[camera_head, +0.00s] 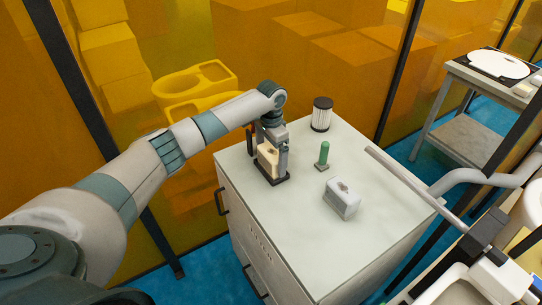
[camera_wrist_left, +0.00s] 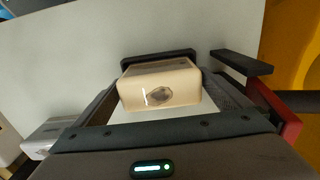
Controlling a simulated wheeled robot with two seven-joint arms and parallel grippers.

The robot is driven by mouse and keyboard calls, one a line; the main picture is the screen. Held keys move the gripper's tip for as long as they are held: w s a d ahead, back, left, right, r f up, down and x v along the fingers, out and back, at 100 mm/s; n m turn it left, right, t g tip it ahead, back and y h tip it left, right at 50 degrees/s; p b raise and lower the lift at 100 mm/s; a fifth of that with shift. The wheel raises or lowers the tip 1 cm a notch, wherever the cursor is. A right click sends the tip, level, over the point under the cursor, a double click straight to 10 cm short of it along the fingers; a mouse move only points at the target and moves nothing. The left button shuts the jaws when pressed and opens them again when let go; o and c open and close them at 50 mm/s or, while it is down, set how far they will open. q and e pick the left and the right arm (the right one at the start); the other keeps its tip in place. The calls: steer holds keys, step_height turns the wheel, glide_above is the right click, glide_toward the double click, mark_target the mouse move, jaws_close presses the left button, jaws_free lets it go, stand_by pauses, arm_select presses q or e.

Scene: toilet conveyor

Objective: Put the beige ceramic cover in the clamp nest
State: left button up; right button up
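The beige ceramic cover (camera_head: 266,159) is a small block with an oval recess in its top. It stands upright at the dark base of the clamp nest (camera_head: 274,181), on the far left of the white cabinet top. My left gripper (camera_head: 268,146) points down over it. In the left wrist view the beige cover (camera_wrist_left: 160,88) sits between the two fingers, which lie close against its sides. Behind it is the dark nest edge (camera_wrist_left: 158,57); a black arm with a red part is on the right. Whether the cover rests fully on the base is hidden.
The white cabinet (camera_head: 300,215) also carries a grey block (camera_head: 342,198), a green cylinder (camera_head: 324,152) and a black-capped ribbed cylinder (camera_head: 321,114). A side table (camera_head: 470,100) stands at the back right. Orange translucent panels close off the back. The cabinet's front middle is clear.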

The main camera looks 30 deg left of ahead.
arm_select(q)
steer(key=shift+r, duration=0.15)
arm_select(e)
steer(key=shift+d, duration=0.25)
arm_select(q)
steer(key=shift+r, duration=0.55)
step_height(320, 180, up, 10)
steer(key=b, duration=0.3)
steer(key=shift+r, duration=0.45)
arm_select(e)
steer(key=f, duration=0.3)
steer(key=shift+a, duration=0.2)
steer(key=shift+d, duration=0.3)
